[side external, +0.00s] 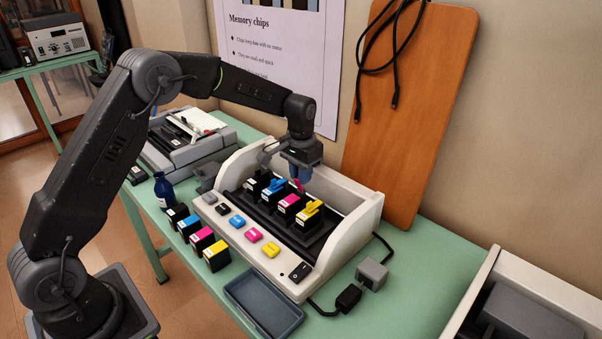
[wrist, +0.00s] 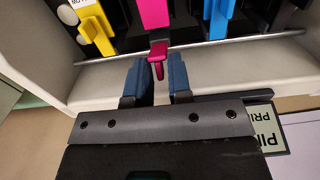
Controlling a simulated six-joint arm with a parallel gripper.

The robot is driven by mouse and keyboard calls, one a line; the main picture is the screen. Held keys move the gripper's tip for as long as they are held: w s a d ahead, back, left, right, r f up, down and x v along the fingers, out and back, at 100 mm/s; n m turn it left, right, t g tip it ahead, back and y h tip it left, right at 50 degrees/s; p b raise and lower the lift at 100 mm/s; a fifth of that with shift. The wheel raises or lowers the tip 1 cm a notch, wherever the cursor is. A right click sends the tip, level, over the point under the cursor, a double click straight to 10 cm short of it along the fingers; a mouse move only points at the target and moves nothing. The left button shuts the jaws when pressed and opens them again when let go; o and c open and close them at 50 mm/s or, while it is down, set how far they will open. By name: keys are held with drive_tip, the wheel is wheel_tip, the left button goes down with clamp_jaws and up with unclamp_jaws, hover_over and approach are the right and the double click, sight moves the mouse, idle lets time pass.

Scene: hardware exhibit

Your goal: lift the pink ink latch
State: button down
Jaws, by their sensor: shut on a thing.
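The printer (side external: 372,212) holds black, cyan, pink and yellow ink cartridges in a dark carriage. The pink ink latch (side external: 299,186) stands tilted up over the pink cartridge (side external: 290,204). In the wrist view the pink latch (wrist: 158,52) points down from the pink cartridge (wrist: 153,12), its narrow tip between my blue fingers. My gripper (side external: 301,175) is above the carriage, shut on the latch; it also shows in the wrist view (wrist: 159,72). The cyan latch (side external: 272,185) and yellow latch (side external: 313,208) lie lower on either side.
Loose cartridges in several colours, such as a yellow one (side external: 216,256), stand in front of the printer beside a dark blue bottle (side external: 164,190). An empty grey tray (side external: 262,301) lies at the table's front. The white back wall of the printer is close to my gripper.

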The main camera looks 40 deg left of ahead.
drive_tip(key=shift+w+g, duration=0.4)
drive_tip(key=shift+g, duration=0.4)
drive_tip(key=c, duration=1.3)
unclamp_jaws()
drive_tip(key=r, duration=0.4)
drive_tip(key=w+r, duration=0.1)
drive_tip(key=r, duration=0.8)
drive_tip(key=shift+w+r, duration=0.35)
drive_tip(key=shift+w, duration=0.05)
